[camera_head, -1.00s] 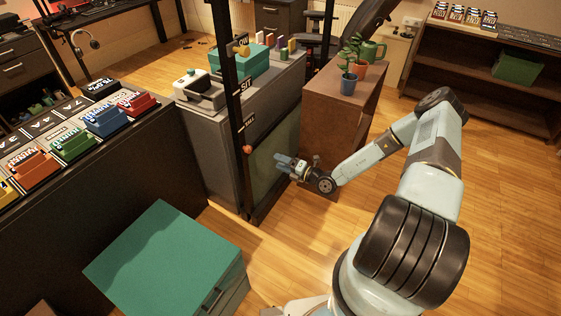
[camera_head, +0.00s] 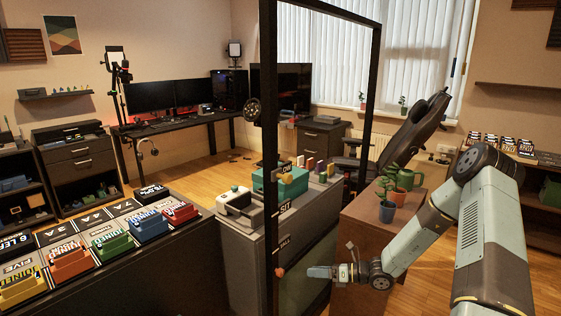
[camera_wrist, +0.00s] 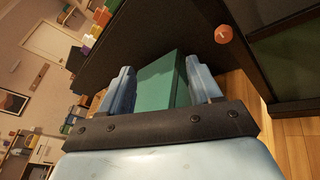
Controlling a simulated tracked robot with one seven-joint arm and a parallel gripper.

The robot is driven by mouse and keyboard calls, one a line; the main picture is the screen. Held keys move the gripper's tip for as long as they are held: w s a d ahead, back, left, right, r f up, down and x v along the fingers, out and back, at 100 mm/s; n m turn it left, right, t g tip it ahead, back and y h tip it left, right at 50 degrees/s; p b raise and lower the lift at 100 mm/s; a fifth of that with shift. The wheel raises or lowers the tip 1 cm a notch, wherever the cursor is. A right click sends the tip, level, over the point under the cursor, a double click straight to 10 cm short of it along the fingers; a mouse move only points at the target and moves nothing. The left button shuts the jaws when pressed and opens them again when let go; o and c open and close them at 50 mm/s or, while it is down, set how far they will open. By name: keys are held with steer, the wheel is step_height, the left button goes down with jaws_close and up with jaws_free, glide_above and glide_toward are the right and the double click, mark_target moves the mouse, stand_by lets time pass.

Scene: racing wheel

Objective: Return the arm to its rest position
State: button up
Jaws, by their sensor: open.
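My gripper (camera_head: 322,272) is at the end of my light blue arm, in the lower middle of the head view. It points left, close to the dark frame post and in front of the brown cabinet. In the wrist view the two light blue fingers (camera_wrist: 160,88) stand apart with nothing held between them. A green-topped box (camera_wrist: 163,80) shows beyond the gap, apart from the fingers.
A tall black frame (camera_head: 270,170) with an orange knob (camera_head: 280,271) stands close to my gripper. The brown cabinet (camera_head: 362,232) bears potted plants (camera_head: 387,212). A counter with coloured bins (camera_head: 110,246) is at left. A grey cabinet (camera_head: 240,250) stands behind the frame.

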steer(key=s+d+r+n+g+h, duration=0.1)
steer(key=s+r+n+g+h, duration=0.2)
steer(key=r+n, duration=0.4)
steer(key=s+d+r+n+h, duration=0.1)
steer(key=s+r+n+h, duration=0.3)
steer(key=r, duration=0.6)
steer(key=s+d+r+n+g+h, duration=0.1)
steer(key=s+r+n+g+h, duration=0.1)
steer(key=s+r+n, duration=0.5)
steer(key=s+d+r+n+t+h, duration=0.3)
steer(key=s+d+r+n, duration=0.1)
steer(key=s+r, duration=0.5)
steer(key=s+d+r+n+t+h, duration=0.3)
steer(key=s+r+n, duration=0.3)
steer(key=s+r, duration=0.2)
steer(key=shift+s+d+r+t+h, duration=0.3)
steer(key=shift+s+d+r+t, duration=0.1)
steer(key=shift+r, duration=0.45)
steer(key=shift+c, duration=0.3)
